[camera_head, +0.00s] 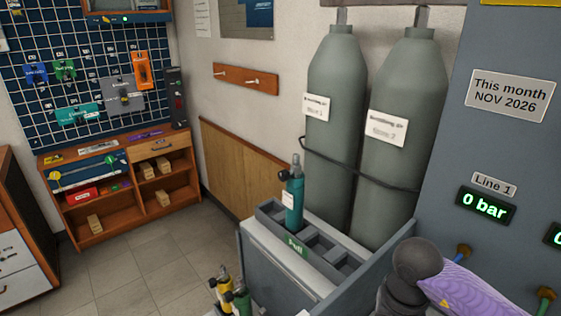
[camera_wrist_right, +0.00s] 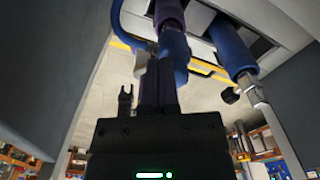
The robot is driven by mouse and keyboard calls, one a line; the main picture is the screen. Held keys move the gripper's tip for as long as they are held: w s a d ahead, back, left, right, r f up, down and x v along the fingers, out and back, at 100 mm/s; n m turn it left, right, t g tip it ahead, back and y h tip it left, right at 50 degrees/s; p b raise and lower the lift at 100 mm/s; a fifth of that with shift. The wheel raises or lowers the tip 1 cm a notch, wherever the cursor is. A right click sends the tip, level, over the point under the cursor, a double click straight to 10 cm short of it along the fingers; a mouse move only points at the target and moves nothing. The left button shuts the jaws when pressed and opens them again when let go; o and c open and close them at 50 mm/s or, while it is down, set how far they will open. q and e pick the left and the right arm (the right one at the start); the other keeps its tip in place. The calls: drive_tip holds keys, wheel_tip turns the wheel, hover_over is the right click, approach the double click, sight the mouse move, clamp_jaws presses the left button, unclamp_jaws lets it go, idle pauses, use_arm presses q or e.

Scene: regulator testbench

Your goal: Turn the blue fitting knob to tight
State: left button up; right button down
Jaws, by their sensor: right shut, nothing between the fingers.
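In the right wrist view, my right gripper (camera_wrist_right: 159,72) is shut and empty, its dark fingers pointing up the picture. A blue cylindrical fitting (camera_wrist_right: 174,43) shows just beyond the fingertips, partly hidden by them; I cannot tell if they touch. A second blue cylinder (camera_wrist_right: 234,54) with a metal end stands apart to the right. In the head view, a small blue-topped brass fitting (camera_head: 462,251) is on the grey panel, partly behind my purple-sleeved arm. I cannot tell which blue part is the knob, or its tightness. My left gripper is not in view.
The grey panel (camera_head: 440,180) has a "0 bar" display (camera_head: 485,205) and a green-topped fitting (camera_head: 546,294). Two grey cylinders (camera_head: 335,130) stand strapped at the wall behind a grey rack (camera_head: 270,250). The floor (camera_head: 150,265) to the left is clear.

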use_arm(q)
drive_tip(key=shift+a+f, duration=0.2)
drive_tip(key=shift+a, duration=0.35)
use_arm(e)
drive_tip(key=shift+s+f, duration=0.1)
drive_tip(key=shift+f, duration=0.3)
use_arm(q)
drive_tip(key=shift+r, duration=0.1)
use_arm(e)
drive_tip(key=shift+s, duration=0.1)
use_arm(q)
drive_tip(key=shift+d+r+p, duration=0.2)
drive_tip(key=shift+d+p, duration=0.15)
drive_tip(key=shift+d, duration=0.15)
use_arm(e)
drive_tip(key=shift+s, duration=0.3)
drive_tip(key=shift+s, duration=0.1)
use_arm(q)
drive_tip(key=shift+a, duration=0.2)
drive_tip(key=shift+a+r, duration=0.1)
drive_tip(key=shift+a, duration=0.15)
use_arm(e)
drive_tip(key=shift+d, duration=0.1)
